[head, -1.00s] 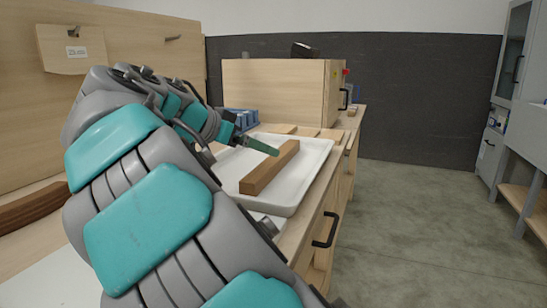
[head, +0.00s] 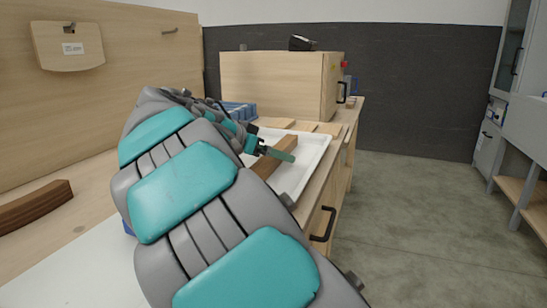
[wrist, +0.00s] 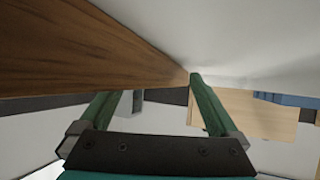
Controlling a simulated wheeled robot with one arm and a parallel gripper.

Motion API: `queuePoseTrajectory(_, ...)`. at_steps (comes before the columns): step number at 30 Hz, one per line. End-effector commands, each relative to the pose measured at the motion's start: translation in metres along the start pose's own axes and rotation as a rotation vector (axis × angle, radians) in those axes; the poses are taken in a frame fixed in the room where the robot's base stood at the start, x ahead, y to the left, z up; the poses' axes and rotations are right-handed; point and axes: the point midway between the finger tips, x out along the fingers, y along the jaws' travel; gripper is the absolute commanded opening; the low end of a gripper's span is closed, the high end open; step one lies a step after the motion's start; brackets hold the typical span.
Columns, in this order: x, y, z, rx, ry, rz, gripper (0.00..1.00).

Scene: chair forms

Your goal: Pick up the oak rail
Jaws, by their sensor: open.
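The oak rail (head: 281,150), a straight brown wooden bar, lies in a white tray (head: 311,163) on the workbench. In the head view my arm hides its near part. My gripper (head: 272,152) is open at the rail, one green finger showing across it. In the wrist view the rail (wrist: 85,52) fills the upper left, close to the camera. One finger of my gripper (wrist: 152,88) shows by the rail's far end, and the rail hides the other fingertip. I cannot tell whether the fingers touch the rail.
A dark brown curved wooden piece (head: 35,207) lies on the bench at the left. A blue bin (head: 239,110) and a large wooden box (head: 270,85) stand behind the tray. Flat pale boards (head: 300,126) lie beyond the tray. The floor (head: 410,220) at the right is clear.

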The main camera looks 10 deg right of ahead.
Motion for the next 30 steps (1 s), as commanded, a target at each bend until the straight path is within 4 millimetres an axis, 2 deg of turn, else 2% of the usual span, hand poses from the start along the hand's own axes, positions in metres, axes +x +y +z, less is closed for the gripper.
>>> queuePoseTrajectory(2,-0.0001,0.0,0.0001,0.0,0.0,0.0,0.96)
queuePoseTrajectory(27,0.0001,0.0001,0.0006,0.0,-0.001,0.001,0.01)
queuePoseTrajectory(30,0.0002,0.0,0.0008,-0.001,-0.001,0.001,0.0)
